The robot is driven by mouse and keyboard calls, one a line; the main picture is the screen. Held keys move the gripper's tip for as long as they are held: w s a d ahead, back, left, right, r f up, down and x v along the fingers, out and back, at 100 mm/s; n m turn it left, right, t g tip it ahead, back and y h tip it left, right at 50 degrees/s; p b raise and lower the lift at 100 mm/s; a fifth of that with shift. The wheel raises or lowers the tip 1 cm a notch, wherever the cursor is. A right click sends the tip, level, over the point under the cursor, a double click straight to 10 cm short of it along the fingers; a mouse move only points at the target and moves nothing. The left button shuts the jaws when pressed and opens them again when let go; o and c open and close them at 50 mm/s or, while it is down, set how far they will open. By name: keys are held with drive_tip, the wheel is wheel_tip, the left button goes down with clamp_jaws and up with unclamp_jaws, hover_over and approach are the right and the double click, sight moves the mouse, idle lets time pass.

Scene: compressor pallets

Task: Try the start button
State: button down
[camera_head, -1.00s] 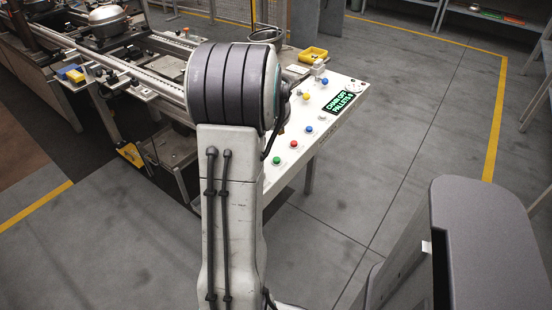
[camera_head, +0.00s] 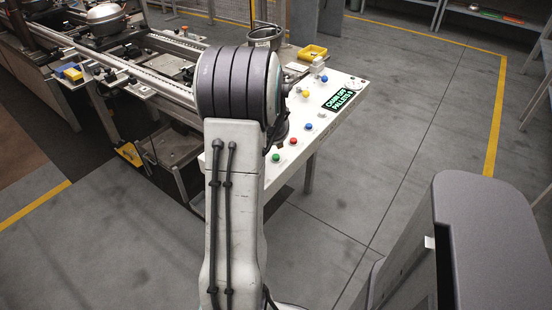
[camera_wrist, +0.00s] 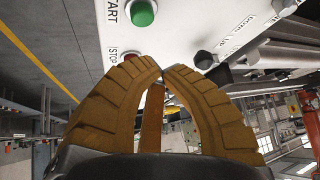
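The start button is a green button (camera_wrist: 142,13) beside the printed word START at the top of the wrist view. In the head view the green button (camera_head: 276,158) is at the near left of the white control panel (camera_head: 330,116). A red button (camera_wrist: 130,57) by the word STOP is partly hidden behind my fingertips. In the head view the red button (camera_head: 293,141) is just beyond the green one. The tips appear nearer STOP than START. My arm hides the gripper in the head view.
A blue button (camera_head: 308,127) and a lit green display (camera_head: 343,101) are further along the panel. A yellow bin (camera_head: 312,53) stands behind it. The conveyor frame (camera_head: 165,65) runs off to the left. The floor right of the panel is clear.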

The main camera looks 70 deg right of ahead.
drive_tip(key=shift+f+b, duration=1.4)
drive_tip(key=shift+b, duration=0.25)
drive_tip(key=shift+f+b, duration=1)
drive_tip(key=shift+b, duration=0.15)
idle(1.3)
drive_tip(key=shift+r, duration=0.2)
drive_tip(key=shift+r+p, duration=0.65)
drive_tip(key=shift+r, duration=0.1)
drive_tip(key=shift+r, duration=0.1)
drive_tip(key=shift+r+p, duration=1.7)
drive_tip(key=shift+r, duration=0.75)
drive_tip(key=shift+w, duration=0.1)
